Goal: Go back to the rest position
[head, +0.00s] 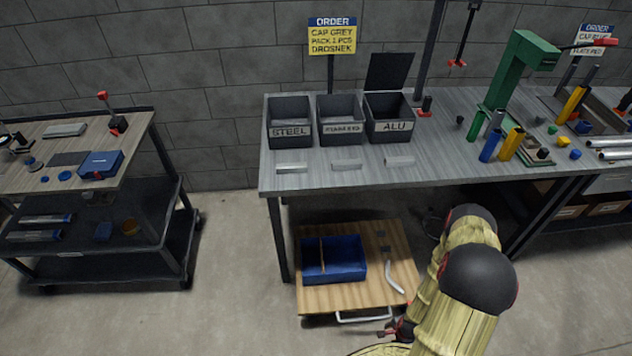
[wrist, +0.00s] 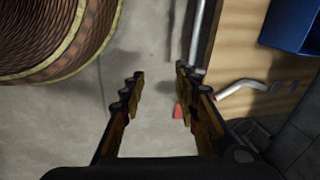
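My gripper (head: 391,331) is low at the front of the head view, beside the handle end of the low wooden cart. My arm in its yellow pleated cover rises to the right of it. In the wrist view my gripper (wrist: 160,72) has its two fingers apart, with bare floor between them and nothing held. A small red piece shows near the right finger; I cannot tell what it belongs to.
The low wooden cart (head: 350,295) carries a blue tray (head: 345,258) and a bent grey tube (head: 394,278). Its metal handle (head: 365,317) faces me. A long workbench (head: 350,178) with bins stands behind, a dark shelf trolley (head: 135,240) at left. Floor between trolley and cart is clear.

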